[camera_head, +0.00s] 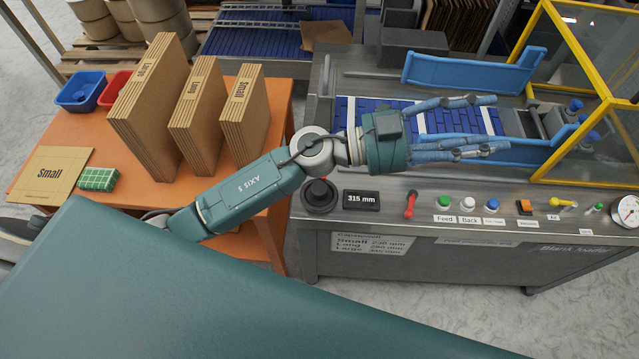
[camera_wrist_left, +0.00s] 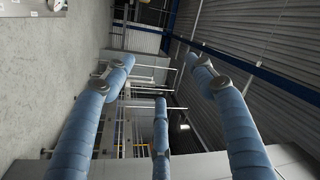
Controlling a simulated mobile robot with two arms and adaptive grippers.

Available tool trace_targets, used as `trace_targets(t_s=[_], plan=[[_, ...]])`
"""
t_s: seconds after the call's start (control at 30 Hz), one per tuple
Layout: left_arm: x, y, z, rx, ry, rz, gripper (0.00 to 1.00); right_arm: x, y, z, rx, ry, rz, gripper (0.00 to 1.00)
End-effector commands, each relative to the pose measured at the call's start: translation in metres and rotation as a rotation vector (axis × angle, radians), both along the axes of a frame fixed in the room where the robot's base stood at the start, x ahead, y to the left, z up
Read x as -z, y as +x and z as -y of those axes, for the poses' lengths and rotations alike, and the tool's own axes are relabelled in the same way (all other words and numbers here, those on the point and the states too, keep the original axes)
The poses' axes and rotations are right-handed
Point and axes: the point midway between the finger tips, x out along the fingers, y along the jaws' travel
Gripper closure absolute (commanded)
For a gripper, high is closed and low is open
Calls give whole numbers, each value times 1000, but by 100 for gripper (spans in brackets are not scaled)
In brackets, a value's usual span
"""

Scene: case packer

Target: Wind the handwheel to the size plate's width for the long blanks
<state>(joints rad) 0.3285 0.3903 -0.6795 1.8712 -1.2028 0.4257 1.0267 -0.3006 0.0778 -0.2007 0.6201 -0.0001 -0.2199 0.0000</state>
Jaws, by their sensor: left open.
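The black handwheel (camera_head: 319,195) sits on the front left of the grey machine top. A black display (camera_head: 361,200) beside it reads 315 mm. The size plate (camera_head: 371,243) on the machine's front lists Small, Long and Large with mm widths; its digits are too small to read surely. My left gripper (camera_head: 487,125) is open and empty above the blue conveyor, right of and beyond the handwheel. Its blue fingers also show in the left wrist view (camera_wrist_left: 165,75). My right gripper is not seen.
A red lever (camera_head: 411,204), labelled buttons (camera_head: 445,202) and a gauge (camera_head: 626,211) line the panel right of the display. Blue guide rails (camera_head: 470,72) flank the conveyor, and a yellow-framed guard (camera_head: 571,100) stands at right. Blue and red bins are on the table.

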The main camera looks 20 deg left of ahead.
Motion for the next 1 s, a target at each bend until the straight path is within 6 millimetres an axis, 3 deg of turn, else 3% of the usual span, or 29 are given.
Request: trace_targets(t_s=[0.07, 0.17, 0.23, 0.33, 0.4, 0.5, 0.6, 0.77, 1.0], plan=[[39, -28, 18, 192, 228, 42, 44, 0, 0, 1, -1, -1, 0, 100], [111, -49, 3, 365, 568, 17, 44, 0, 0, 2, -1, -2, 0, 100], [160, -48, -34, 424, 833, -39, 44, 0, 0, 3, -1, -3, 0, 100], [208, -30, -112, 412, 1191, -155, 44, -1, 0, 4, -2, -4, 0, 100], [223, -15, -168, 358, 1394, -242, 44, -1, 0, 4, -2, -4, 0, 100], [226, 0, -227, 271, 1587, -342, 44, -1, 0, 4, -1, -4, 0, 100], [223, 7, -260, 213, 1687, -401, 44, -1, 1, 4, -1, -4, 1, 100], [229, 9, -273, 189, 1726, -430, 44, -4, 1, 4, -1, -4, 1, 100], [271, 7, -272, 194, 1722, -430, 44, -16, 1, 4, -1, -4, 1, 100]])
